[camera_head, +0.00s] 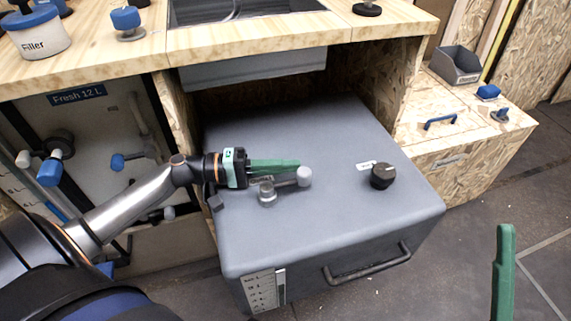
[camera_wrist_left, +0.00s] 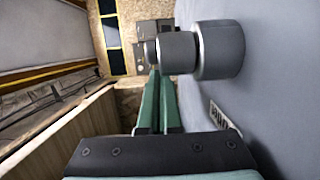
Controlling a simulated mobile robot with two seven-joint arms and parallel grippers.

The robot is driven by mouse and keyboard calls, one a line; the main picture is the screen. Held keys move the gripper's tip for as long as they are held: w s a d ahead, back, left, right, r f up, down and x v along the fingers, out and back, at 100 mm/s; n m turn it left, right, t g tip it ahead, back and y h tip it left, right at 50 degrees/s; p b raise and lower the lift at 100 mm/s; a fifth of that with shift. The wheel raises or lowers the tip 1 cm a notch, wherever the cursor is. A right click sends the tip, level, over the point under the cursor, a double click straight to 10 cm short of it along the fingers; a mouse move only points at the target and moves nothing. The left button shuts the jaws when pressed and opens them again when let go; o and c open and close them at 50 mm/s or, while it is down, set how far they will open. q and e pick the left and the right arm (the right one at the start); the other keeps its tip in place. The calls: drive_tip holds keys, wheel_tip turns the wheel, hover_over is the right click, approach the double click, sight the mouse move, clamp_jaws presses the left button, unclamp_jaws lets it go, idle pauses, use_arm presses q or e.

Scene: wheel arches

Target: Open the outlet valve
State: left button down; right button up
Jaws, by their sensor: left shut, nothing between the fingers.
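A grey lever valve (camera_head: 267,193) stands on top of the grey tank (camera_head: 340,130). Its lever runs to the right and ends in a pale round knob (camera_head: 304,176). I cannot read a label naming it as the outlet valve. My left gripper (camera_head: 298,166) is shut and empty, lying along the far side of the lever, close to the knob. In the left wrist view its closed green fingers (camera_wrist_left: 155,100) lie beside the grey valve body (camera_wrist_left: 218,50); whether they touch it I cannot tell. One green finger of my right gripper (camera_head: 503,270) shows at lower right, away from the tank.
A black cap (camera_head: 383,176) sits on the tank to the right of the valve. The tank has a front handle (camera_head: 368,265). The wooden counter (camera_head: 240,38) overhangs behind. Blue-handled valves (camera_head: 50,172) are in the left cabinet. A grey bin (camera_head: 456,65) stands on the right box.

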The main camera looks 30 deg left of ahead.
sight(297, 178)
use_arm(q)
drive_tip(key=shift+s+d+p, duration=0.15)
drive_tip(key=shift+d+p, duration=0.3)
drive_tip(key=shift+d, duration=0.15)
idle(0.4)
drive_tip(key=shift+s+d+m+g+h, duration=0.1)
drive_tip(key=shift+d+m+g+h, duration=0.25)
drive_tip(key=shift+g, duration=0.2)
drive_tip(key=shift+s+d+m+g+h, duration=0.1)
drive_tip(key=shift+d+m+g+h, duration=0.15)
drive_tip(key=shift+m+g, duration=0.25)
drive_tip(key=shift+s+d, duration=0.35)
drive_tip(key=shift+d, duration=0.05)
drive_tip(key=shift+s+d, duration=0.1)
idle(0.7)
